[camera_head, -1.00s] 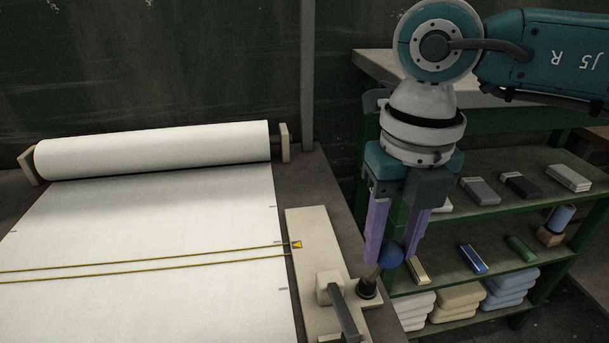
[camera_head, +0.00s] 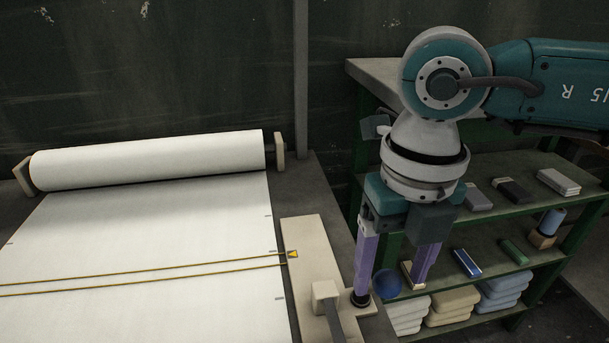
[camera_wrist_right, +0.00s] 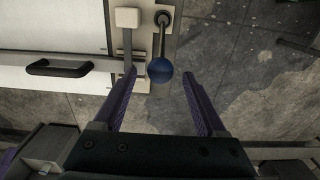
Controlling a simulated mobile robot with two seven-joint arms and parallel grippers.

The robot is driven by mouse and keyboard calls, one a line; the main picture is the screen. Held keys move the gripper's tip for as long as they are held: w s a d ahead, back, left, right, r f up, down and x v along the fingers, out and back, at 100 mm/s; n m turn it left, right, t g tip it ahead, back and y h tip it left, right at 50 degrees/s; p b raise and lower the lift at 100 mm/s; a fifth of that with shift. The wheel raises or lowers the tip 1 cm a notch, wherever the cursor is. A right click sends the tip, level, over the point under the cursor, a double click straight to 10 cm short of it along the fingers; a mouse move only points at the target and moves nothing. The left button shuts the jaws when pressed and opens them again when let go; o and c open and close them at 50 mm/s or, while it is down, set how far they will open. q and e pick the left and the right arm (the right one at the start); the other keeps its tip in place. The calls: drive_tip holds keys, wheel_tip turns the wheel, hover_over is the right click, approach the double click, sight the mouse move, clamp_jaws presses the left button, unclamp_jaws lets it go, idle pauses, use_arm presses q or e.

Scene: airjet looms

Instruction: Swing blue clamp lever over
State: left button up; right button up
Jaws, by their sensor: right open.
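The clamp lever's blue ball knob (camera_head: 387,283) sits at the right edge of the loom, beside the cream plate (camera_head: 312,255). Its dark pivot (camera_head: 360,298) is partly hidden by a finger. In the wrist view the blue knob (camera_wrist_right: 160,70) is at the end of a short rod (camera_wrist_right: 162,40) that runs out from the plate. My right gripper (camera_head: 389,292) points down with its purple fingers open, one on either side of the knob. In the wrist view the right gripper (camera_wrist_right: 159,77) also has the knob between its fingertips, with gaps visible.
A cream block with a grey handle (camera_head: 325,292) stands on the plate, left of the knob. The white cloth roll (camera_head: 150,160) lies to the left. A green shelf (camera_head: 500,190) with boxes and folded cloths stands behind my right gripper.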

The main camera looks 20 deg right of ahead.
wheel_tip(320, 180, up, 6)
drive_tip(key=p, duration=0.4)
drive_tip(key=shift+r+p, duration=0.15)
drive_tip(key=shift+p, duration=0.2)
